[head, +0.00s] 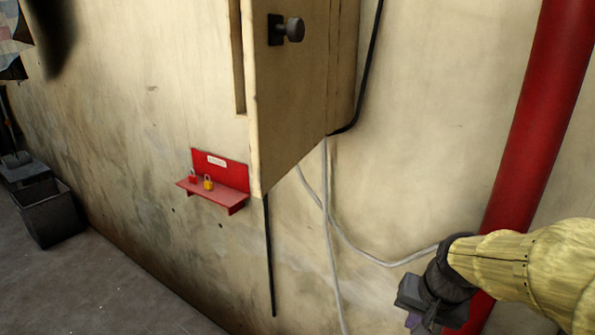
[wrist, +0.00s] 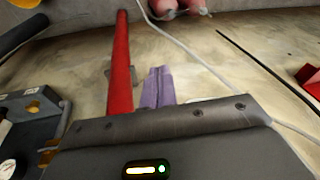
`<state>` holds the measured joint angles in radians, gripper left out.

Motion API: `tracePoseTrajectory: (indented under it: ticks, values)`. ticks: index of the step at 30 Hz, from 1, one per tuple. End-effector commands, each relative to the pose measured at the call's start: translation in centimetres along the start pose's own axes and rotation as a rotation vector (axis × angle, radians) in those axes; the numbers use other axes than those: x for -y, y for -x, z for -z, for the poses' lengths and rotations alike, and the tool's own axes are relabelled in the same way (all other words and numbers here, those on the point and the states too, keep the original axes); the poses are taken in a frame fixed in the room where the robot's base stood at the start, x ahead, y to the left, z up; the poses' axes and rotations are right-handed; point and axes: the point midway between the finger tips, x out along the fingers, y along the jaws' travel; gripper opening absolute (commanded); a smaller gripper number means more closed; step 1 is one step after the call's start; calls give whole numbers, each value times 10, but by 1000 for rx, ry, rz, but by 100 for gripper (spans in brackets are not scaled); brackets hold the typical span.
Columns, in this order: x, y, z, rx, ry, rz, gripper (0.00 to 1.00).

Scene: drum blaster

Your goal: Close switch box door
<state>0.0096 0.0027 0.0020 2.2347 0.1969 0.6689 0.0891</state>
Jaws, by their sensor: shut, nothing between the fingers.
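The switch box door (head: 285,100) is a tall beige panel at the top middle of the head view, and it appears to stand out from the wall. A dark round knob (head: 291,30) sits near its top. The upper part of the door and box is cut off by the frame. My gripper (head: 416,321) is at the lower right, below and to the right of the door, and apart from it. Its purple fingers, also in the wrist view (wrist: 158,88), are together and hold nothing. The door cannot be made out in the wrist view.
A red pipe (head: 535,110) runs down the wall close to my arm. A red shelf (head: 213,192) with small padlocks is on the wall left of the door's bottom. Loose grey cables (head: 345,238) hang below the box. A dark bin (head: 47,212) stands far left.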

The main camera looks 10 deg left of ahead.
Motion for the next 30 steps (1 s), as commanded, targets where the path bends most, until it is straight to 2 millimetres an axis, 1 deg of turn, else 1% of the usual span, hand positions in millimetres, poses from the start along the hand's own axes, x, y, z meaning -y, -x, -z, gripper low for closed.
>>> tracePoseTrajectory:
  ticks: [1, 3, 5, 6, 8, 9, 11, 12, 14, 15, 18, 19, 21, 24, 30]
  values:
    - [14, 16, 16, -5, -40, 39, 0]
    - [33, 40, 34, 5, -94, 101, 0]
    - [51, 62, 46, 16, -132, 158, 0]
    - [62, 79, 53, 25, -152, 198, 0]
    - [80, 105, 62, 40, -175, 260, 0]
    - [92, 123, 66, 52, -184, 301, 0]
    - [108, 152, 70, 72, -190, 362, 0]
    - [119, 172, 72, 85, -190, 404, 0]
    - [134, 202, 71, 106, -180, 463, 0]
    - [142, 223, 69, 122, -169, 501, 0]
    - [160, 269, 60, 159, -129, 579, 0]
    - [163, 280, 57, 168, -116, 596, 0]
    - [169, 301, 49, 187, -90, 626, 0]
    - [173, 316, 43, 204, -67, 646, 0]
    - [174, 319, 41, 209, -61, 649, 0]
